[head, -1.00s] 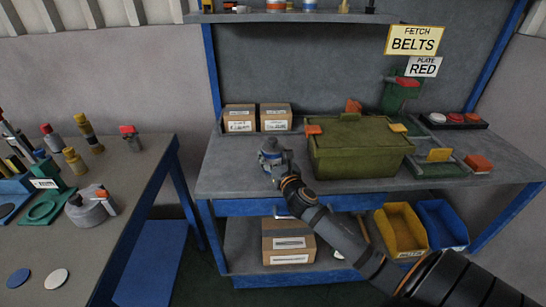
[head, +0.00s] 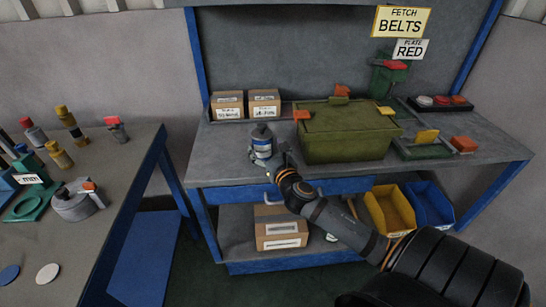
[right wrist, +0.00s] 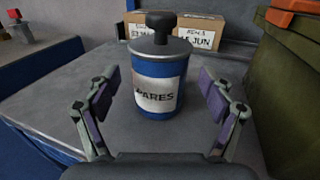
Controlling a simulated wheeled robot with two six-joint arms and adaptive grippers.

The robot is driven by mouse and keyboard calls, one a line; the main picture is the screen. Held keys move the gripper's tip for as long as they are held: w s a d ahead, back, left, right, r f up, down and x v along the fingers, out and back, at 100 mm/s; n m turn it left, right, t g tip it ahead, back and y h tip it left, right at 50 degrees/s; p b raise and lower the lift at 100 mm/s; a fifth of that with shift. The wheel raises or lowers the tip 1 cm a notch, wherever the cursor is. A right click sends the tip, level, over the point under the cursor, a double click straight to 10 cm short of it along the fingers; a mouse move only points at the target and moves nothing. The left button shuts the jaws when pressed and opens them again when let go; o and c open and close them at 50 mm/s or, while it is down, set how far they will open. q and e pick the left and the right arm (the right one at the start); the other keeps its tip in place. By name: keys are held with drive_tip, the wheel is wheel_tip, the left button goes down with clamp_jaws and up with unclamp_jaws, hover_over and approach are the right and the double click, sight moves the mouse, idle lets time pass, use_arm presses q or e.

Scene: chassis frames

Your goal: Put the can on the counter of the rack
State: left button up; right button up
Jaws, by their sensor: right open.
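The can (head: 262,143) is blue with a white label and a dark knob on top. It stands upright on the grey counter of the rack (head: 228,165), near its front left part. In the right wrist view the can (right wrist: 158,98) shows its label, partly reading "PARES". My right gripper (head: 276,163) is at the counter's front edge, just in front of the can. Its fingers (right wrist: 158,88) are spread wide, with clear gaps on both sides of the can. My left gripper is not in view.
Two cardboard boxes (head: 228,105) stand behind the can. A green lidded crate (head: 345,133) is close on its right. Yellow (head: 390,212) and blue (head: 428,205) bins and a box (head: 280,228) are on the lower shelf. A side table (head: 85,210) with tools is at left.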

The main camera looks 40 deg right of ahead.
drive_tip(key=v, duration=0.8)
drive_tip(key=shift+s+p, duration=0.3)
drive_tip(key=shift+p, duration=0.15)
